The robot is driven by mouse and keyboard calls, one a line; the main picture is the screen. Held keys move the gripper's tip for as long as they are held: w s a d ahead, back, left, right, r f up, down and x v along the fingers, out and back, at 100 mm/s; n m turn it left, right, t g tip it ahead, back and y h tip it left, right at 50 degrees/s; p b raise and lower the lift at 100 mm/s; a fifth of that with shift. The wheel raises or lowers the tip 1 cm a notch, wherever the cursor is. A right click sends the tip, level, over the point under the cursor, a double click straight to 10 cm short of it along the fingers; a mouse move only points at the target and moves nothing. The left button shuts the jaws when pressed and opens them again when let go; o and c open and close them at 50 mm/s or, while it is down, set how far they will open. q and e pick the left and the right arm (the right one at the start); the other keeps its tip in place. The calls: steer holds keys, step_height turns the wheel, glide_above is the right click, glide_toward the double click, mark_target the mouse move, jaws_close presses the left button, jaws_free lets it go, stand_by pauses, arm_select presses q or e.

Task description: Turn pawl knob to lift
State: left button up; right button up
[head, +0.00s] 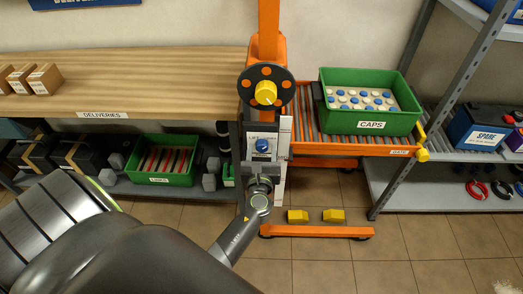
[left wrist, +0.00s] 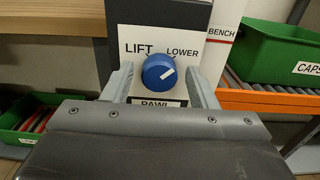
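The blue pawl knob (left wrist: 158,71) sits on a white plate marked LIFT, LOWER and PAWL in the left wrist view. Its white pointer line points up and right, toward LOWER. In the head view the knob (head: 262,146) is on the front of the orange lift's column. My left gripper (head: 262,182) is just below the knob there. In the left wrist view its two fingers (left wrist: 160,84) are apart, one on each side of the knob, with gaps showing. I cannot tell how far the fingertips are from the plate. My right gripper is not in view.
A black handwheel with a yellow hub (head: 265,92) is above the knob. A green CAPS crate (head: 370,121) stands on the orange roller platform (head: 350,147) at right. A wooden bench (head: 150,80) is at left. Two yellow blocks (head: 333,215) are low by the lift's base.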

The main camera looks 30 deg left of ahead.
arm_select(q)
steer(key=c, duration=0.8)
